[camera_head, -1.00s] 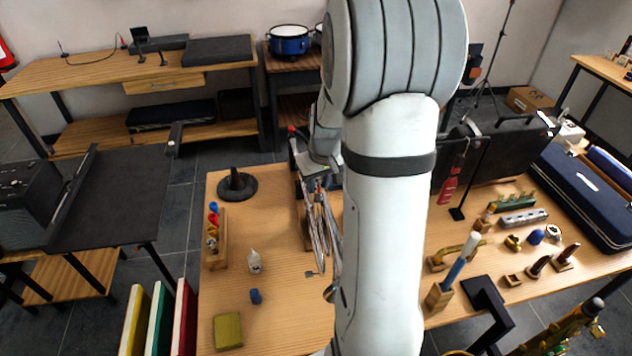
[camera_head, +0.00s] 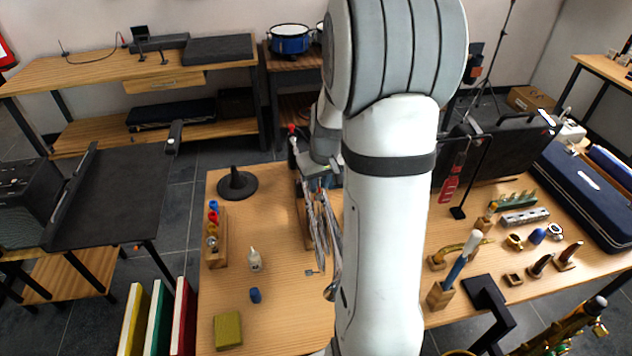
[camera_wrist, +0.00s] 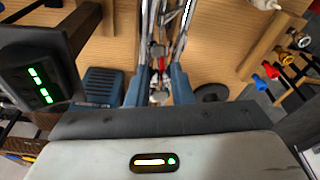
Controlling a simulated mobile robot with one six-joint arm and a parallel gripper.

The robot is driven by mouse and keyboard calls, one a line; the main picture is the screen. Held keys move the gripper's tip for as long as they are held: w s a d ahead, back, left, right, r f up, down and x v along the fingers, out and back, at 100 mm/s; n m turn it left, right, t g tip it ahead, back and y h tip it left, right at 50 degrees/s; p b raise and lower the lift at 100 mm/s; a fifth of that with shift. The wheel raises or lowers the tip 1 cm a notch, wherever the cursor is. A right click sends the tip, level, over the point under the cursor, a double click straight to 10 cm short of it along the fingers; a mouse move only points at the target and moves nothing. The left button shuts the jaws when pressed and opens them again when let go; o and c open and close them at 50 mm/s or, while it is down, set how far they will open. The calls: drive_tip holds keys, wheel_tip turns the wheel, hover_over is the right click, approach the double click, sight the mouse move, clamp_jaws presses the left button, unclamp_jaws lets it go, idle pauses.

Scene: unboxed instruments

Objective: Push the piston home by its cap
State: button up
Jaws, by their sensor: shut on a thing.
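The silver instrument (camera_head: 318,230), with long bright tubes, is on the wooden table, partly hidden behind my arm. Its tubes also show in the wrist view (camera_wrist: 169,20), running up from between my fingers. My gripper (camera_wrist: 159,92) has two blue fingers, closed around a small silver piece (camera_wrist: 158,97) that I take to be the piston's cap. A small red part shows just above it. The piston's body and how deep it sits are hidden. In the head view my gripper is mostly hidden by my arm.
A wooden rack (camera_head: 221,240) with red and blue-topped pieces stands left of the instrument. A black cone stand (camera_head: 236,185), a white bottle (camera_head: 254,260), a blue piece (camera_head: 255,295) and a yellow-green block (camera_head: 228,331) are nearby.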

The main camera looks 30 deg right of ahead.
drive_tip(key=shift+f+b, duration=1.05)
drive_tip(key=shift+f, duration=0.2)
drive_tip(key=o, duration=0.6)
drive_tip(key=shift+r, duration=0.1)
drive_tip(key=shift+r+p, duration=2.3)
drive_tip(key=shift+r, duration=1.2)
